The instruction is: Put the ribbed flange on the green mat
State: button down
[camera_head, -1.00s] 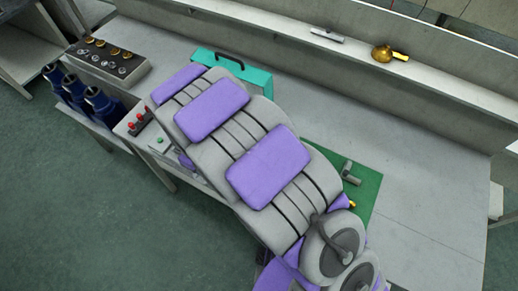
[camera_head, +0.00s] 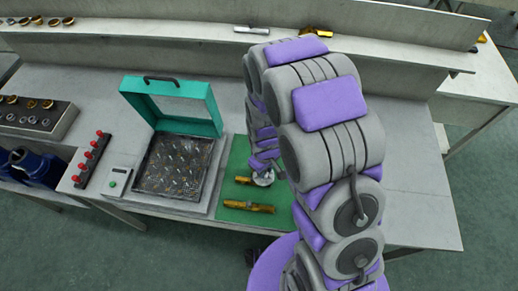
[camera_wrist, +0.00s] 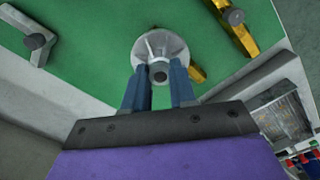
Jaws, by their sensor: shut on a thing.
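The ribbed flange (camera_wrist: 160,46) is a pale grey metal disc with ribs and a central hub. My gripper (camera_wrist: 160,78) is shut on it, its two blue fingers on either side of the hub. The green mat (camera_wrist: 85,60) lies behind the flange in the wrist view. In the head view the flange (camera_head: 264,181) shows below my gripper (camera_head: 262,170), over the right part of the green mat (camera_head: 237,160). I cannot tell whether the flange touches the mat. My arm hides the mat's right side.
A brass fitting (camera_head: 248,206) lies on the mat's front part, and a smaller brass piece (camera_head: 242,180) lies left of the flange. A grey elbow-like part (camera_wrist: 38,42) shows in the wrist view. An open teal-lidded case (camera_head: 175,165) stands left of the mat.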

aim_at(273, 177)
jog(key=d, duration=0.2)
jog(key=d+m, duration=0.1)
jog(key=shift+s+f, duration=0.3)
jog(key=shift+s, duration=0.1)
jog(key=w+a, duration=0.1)
jog(key=w, duration=0.4)
jog(key=w+a+f+b, duration=0.1)
jog(key=w, duration=0.4)
jog(key=w+a, duration=0.2)
jog(key=w, duration=0.3)
jog(key=shift+w+f+b, duration=0.15)
jog(key=shift+f+b, duration=0.15)
jog(key=shift+b, duration=0.1)
jog(key=shift+f+b, duration=0.35)
jog(key=shift+f, duration=1.45)
jog(key=c, duration=0.9)
grip_release()
jog(key=shift+r, duration=0.1)
